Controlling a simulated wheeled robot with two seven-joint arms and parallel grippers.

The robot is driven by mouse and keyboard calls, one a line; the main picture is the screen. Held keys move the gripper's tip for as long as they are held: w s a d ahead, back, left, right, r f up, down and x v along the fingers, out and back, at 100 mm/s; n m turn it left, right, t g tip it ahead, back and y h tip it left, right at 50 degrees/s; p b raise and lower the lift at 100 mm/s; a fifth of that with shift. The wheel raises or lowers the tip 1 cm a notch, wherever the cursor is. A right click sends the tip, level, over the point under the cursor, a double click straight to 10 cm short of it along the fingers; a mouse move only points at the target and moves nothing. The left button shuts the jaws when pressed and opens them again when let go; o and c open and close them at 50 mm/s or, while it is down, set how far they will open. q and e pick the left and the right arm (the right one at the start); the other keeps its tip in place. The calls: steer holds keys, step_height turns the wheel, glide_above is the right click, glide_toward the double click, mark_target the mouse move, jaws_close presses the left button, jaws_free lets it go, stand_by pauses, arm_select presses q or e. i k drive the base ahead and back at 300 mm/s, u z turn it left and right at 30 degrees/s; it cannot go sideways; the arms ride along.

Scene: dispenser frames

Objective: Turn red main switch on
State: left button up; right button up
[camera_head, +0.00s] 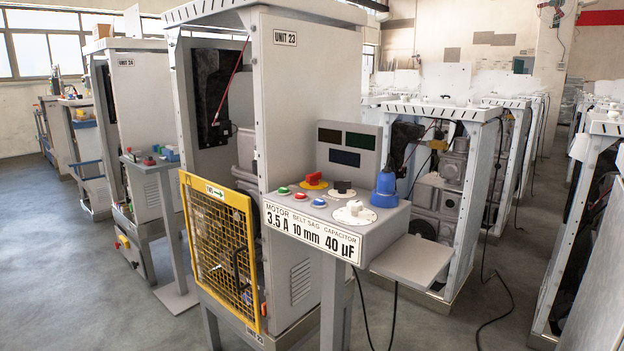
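The red main switch (314,178) is a red knob on a yellow round base. It sits at the back left of the sloped grey control panel (394,216) of UNIT 23. I cannot tell its on or off position from here. The three dark display windows (345,140) behind the panel look unlit. Neither of my grippers is in the head view.
Green, red (300,196) and blue buttons, a black knob (343,187), a white dial (354,209) and a blue part (384,190) share the panel. A yellow mesh guard (220,250) stands left of it. A grey shelf (415,258) juts out right. Floor is clear at lower left.

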mark_target(312, 178)
steer(key=u, duration=3.35)
steer(key=i, duration=0.1)
steer(key=z, duration=2.5)
steer(key=i, duration=0.4)
steer(key=z, duration=0.85)
